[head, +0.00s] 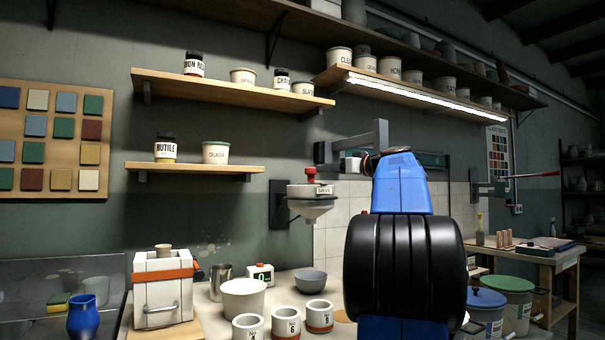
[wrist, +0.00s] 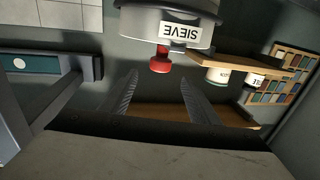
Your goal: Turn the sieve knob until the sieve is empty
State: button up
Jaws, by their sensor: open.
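The sieve (head: 311,204) is a pale funnel with a SIEVE label, mounted on the wall in the head view. Its red knob (head: 310,175) stands on top. In the wrist view, which is turned upside down, the sieve (wrist: 150,28) is at the top, with the red knob (wrist: 160,62) near the middle. My gripper (wrist: 160,92) is open and empty. Its two fingers are apart, and the knob shows beyond the gap between their tips, not gripped. The sieve's contents are not visible. In the head view my arm hides most of the gripper.
A cream bowl (head: 243,300), a grey bowl (head: 311,281), a scale (head: 261,274) and several labelled cups stand on the bench below the sieve. A wooden shelf (head: 195,168) with jars is to the sieve's left. A lit shelf (head: 420,92) hangs above.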

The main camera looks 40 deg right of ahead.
aim_at(311, 175)
jog(key=w, duration=1.5)
jog(key=shift+d, duration=0.35)
jog(key=c, duration=1.1)
